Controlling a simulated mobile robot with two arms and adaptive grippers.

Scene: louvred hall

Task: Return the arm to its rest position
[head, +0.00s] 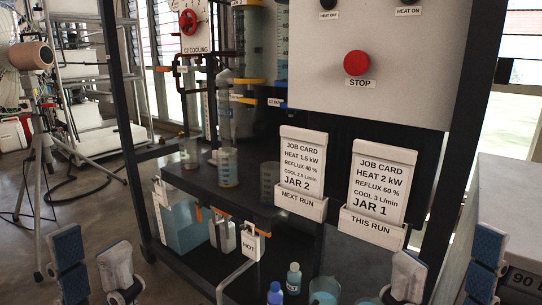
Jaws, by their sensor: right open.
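My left gripper (91,252) is at the lower left corner, its blue-padded and pale fingers pointing up and standing apart, with nothing seen between them. It is over the floor, left of the rig in the picture. My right gripper (447,255) is at the lower right, in front of the rig's right side. Its fingers are wide apart and nothing is seen between them. The lower parts of both grippers are cut off by the picture's bottom edge.
A dark-framed rig (118,110) holds glass columns, a red stop button (357,63) and two job cards (302,160) (384,182). Bottles (294,278) (275,293) and beakers (324,290) stand low in front. A grey block (518,205) is at right. A tripod (38,160) stands left.

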